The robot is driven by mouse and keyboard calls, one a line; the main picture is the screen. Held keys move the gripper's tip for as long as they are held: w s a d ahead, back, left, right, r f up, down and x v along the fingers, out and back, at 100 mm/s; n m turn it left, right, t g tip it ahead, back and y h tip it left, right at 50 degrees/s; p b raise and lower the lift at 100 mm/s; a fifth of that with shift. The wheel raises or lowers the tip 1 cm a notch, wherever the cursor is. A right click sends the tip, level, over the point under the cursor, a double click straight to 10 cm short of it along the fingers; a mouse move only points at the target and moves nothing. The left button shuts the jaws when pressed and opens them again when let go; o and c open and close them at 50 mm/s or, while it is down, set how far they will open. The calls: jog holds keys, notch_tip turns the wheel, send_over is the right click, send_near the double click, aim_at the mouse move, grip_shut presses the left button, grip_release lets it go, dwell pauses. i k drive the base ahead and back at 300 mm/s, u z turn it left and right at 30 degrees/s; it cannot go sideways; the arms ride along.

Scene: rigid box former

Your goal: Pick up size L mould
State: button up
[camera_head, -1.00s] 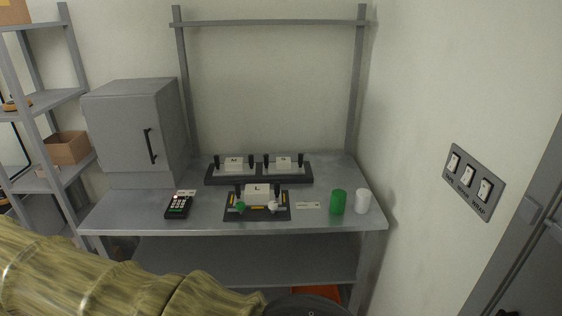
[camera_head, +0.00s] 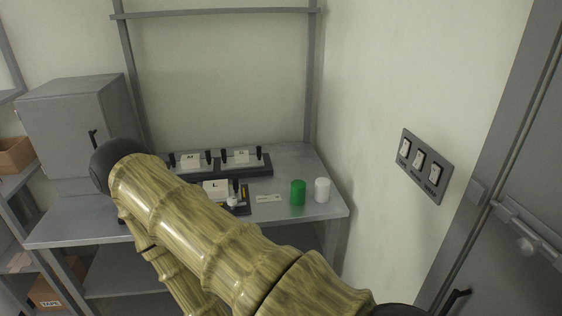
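The size L mould (camera_head: 215,186) is a white block marked L. It sits on a dark base (camera_head: 243,209) near the front of the grey workbench. My arm crosses in front and hides the left part of that base. A small white knob (camera_head: 232,202) shows at the front of the mould. My gripper is not in view; only my arm's links show.
Moulds M (camera_head: 189,160) and S (camera_head: 240,156) stand on a dark rack (camera_head: 262,171) behind. A green cup (camera_head: 298,192) and a white cup (camera_head: 322,190) stand to the right. A grey cabinet (camera_head: 70,125) is at the left, a switch panel (camera_head: 422,166) on the right wall.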

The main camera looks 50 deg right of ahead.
aim_at(219, 191)
jog(key=z, duration=0.95)
jog(key=i, duration=0.2)
